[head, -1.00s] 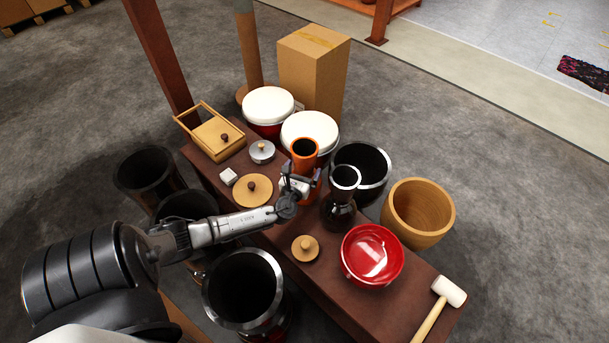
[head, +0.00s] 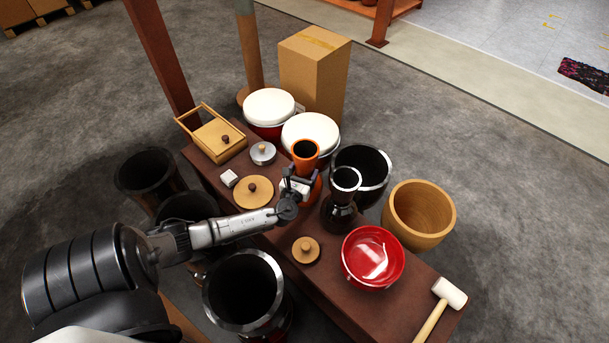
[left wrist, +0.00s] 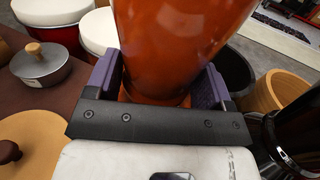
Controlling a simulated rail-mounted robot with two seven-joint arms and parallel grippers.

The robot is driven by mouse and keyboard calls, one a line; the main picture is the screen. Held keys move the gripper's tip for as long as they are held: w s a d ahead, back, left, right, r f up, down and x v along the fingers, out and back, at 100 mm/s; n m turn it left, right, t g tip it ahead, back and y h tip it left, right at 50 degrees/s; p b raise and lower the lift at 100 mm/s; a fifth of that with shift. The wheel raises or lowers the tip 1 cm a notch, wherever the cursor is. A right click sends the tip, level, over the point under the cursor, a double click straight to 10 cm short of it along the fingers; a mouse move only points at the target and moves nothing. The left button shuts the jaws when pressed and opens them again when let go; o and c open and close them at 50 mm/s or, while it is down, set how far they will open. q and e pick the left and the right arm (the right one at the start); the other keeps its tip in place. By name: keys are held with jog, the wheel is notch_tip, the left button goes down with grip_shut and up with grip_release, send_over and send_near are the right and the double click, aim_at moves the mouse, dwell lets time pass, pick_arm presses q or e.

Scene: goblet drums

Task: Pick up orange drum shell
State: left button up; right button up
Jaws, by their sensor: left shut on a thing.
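The orange drum shell (head: 306,153) stands upright on the brown bench (head: 330,285), its dark open mouth facing up. It also fills the upper middle of the left wrist view (left wrist: 178,45). My left gripper (head: 301,184) is shut on the shell, with its purple finger pads (left wrist: 105,76) on either side of it. The gripper hides part of the shell's lower body in the head view. I cannot tell whether the shell's base touches the bench. My right gripper is not in view.
A black goblet shell (head: 343,196) stands close to the right of the orange shell. A white-topped drum (head: 310,133) is just behind it. A round wooden lid (head: 253,192), a red bowl (head: 372,258) and a mallet (head: 449,292) lie on the bench. Large open shells stand around it.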

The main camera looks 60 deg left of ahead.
aim_at(300, 160)
pick_arm(q)
notch_tip(300, 160, up, 9)
jog(key=p, duration=0.5)
jog(key=shift+r+p, duration=0.5)
jog(key=shift+r, duration=0.1)
